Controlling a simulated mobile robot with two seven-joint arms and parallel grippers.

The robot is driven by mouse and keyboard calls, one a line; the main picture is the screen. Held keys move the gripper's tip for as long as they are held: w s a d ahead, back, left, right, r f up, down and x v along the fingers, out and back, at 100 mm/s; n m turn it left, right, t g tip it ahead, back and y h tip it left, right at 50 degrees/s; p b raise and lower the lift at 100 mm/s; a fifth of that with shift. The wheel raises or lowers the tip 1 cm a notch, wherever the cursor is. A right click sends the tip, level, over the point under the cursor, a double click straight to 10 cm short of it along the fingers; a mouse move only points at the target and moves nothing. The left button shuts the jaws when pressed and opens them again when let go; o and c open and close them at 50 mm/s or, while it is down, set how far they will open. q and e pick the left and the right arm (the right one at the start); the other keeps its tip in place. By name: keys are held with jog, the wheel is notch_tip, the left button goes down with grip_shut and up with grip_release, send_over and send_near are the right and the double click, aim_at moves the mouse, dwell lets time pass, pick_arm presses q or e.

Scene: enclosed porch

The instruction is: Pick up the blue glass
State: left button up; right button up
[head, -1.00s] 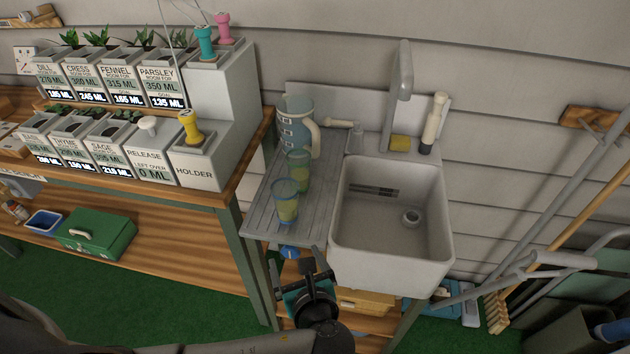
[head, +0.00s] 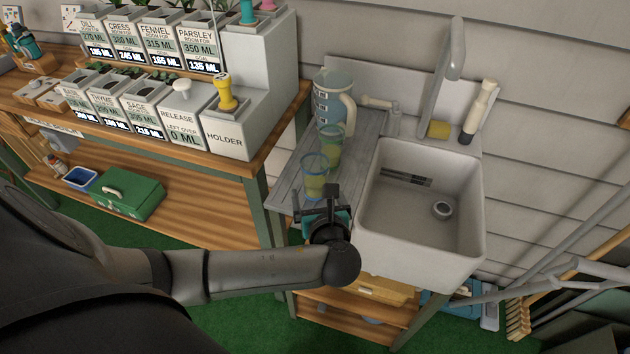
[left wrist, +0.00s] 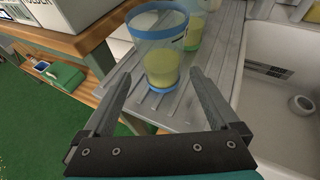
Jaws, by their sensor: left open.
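The blue glass (head: 314,178) is see-through with a blue rim and base and holds some yellowish liquid. It stands upright near the front of the grey drainboard (head: 288,196). My left gripper (head: 323,206) is open and empty just in front of it. In the left wrist view the blue glass (left wrist: 162,58) shows ahead, between the two spread fingers (left wrist: 160,80), apart from them as far as I can tell. A similar glass with a green rim (head: 331,146) stands right behind it. My right gripper is not in view.
A blue-grey pitcher (head: 333,98) stands at the back of the drainboard. The wooden bench with planters and a yellow-topped holder (head: 228,135) is to the left.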

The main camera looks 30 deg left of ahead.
aim_at(317, 192)
pick_arm(q)
jog(key=b+x, duration=0.1)
jog(key=x, duration=0.3)
jog(key=shift+w, duration=0.2)
jog(key=shift+d, duration=0.1)
jog(key=shift+c, duration=0.4)
grip_shut()
